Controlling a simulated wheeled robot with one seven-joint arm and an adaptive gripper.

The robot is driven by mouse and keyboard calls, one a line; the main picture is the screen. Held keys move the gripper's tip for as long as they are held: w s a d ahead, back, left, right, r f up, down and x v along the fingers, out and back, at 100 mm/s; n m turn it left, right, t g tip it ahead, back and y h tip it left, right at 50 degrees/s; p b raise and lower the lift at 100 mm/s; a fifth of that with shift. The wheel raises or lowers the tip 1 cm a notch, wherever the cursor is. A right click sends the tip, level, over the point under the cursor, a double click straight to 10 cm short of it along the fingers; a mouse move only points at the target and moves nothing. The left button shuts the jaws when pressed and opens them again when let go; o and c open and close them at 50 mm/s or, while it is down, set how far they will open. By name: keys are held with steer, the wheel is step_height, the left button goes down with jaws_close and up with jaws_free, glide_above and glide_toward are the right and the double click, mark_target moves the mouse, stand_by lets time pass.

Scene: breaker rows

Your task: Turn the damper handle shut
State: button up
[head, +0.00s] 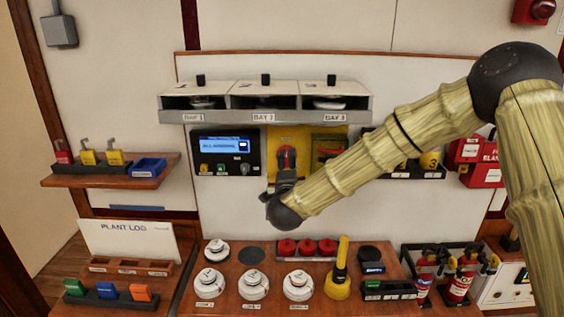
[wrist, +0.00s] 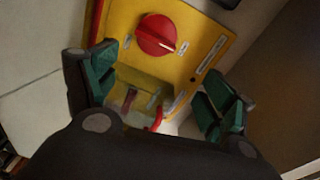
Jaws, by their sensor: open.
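A red round knob with a white pointer mark (wrist: 157,35) sits on a yellow panel (wrist: 205,22) in the wrist view. Beside it on the panel is a see-through yellowish cover (wrist: 145,92) with a reddish part under it. I cannot tell for sure which of these is the damper handle. My gripper (wrist: 168,98) is open and empty, its green-padded fingers spread to either side of the cover, apart from the knob. In the head view my gripper (head: 287,160) is in front of the yellow panel (head: 303,134) and hides part of it.
A dark display panel (head: 225,150) is left of the yellow panel. A shelf of three bays (head: 265,115) juts out above. Below, a bench (head: 225,255) holds round detectors, red buttons and a yellow upright tool (head: 341,265). Small fire extinguishers (head: 460,277) stand at right.

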mark_target(287, 159)
steer(key=shift+w+a+f+m+y+b, duration=0.1)
steer(key=shift+a+f+m+y+b, duration=0.25)
steer(key=shift+f, duration=0.35)
steer(key=shift+w+a+m, duration=0.1)
steer(key=shift+m, duration=0.15)
steer(key=w+p, duration=0.5)
steer(key=w, duration=0.4)
steer(key=shift+a, duration=0.1)
steer(key=shift+w+f+p, duration=0.15)
steer(key=shift+w+p, duration=0.3)
steer(key=shift+w, duration=0.35)
steer(key=c, duration=1)
